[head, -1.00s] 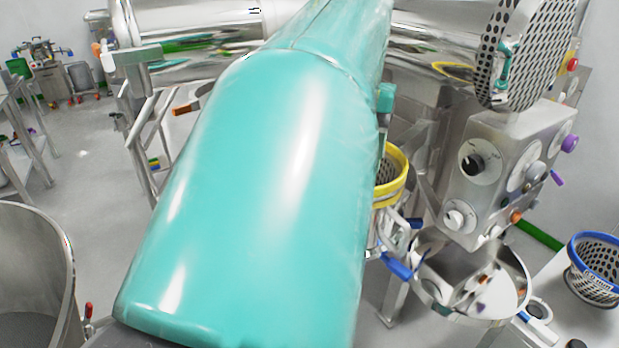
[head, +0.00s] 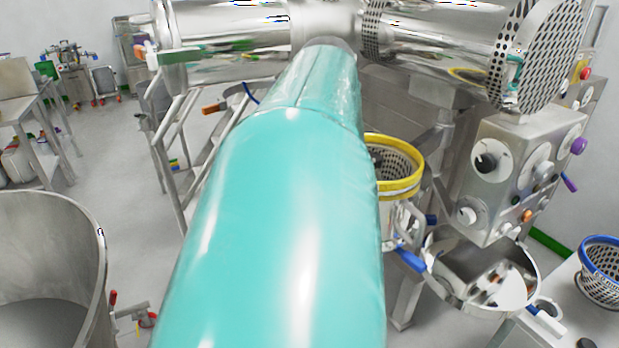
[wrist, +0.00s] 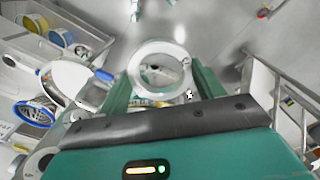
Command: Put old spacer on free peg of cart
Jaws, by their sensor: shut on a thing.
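In the wrist view my gripper (wrist: 160,74) is shut on a pale, shiny metal ring, the old spacer (wrist: 160,45). A teal finger shows on each side of it. The ring's open centre faces the camera, and grey floor shows beyond it. In the head view my own teal arm covers the middle of the picture, and both gripper and spacer are hidden behind it. I cannot make out the cart or its free peg for certain in either view.
A yellow-rimmed basket (head: 400,187) is close to the right of my arm. A control box (head: 510,175) and an open round metal vessel (head: 485,280) are further right. A large steel bin (head: 85,270) stands lower left. Grey floor (head: 115,170) is clear at left.

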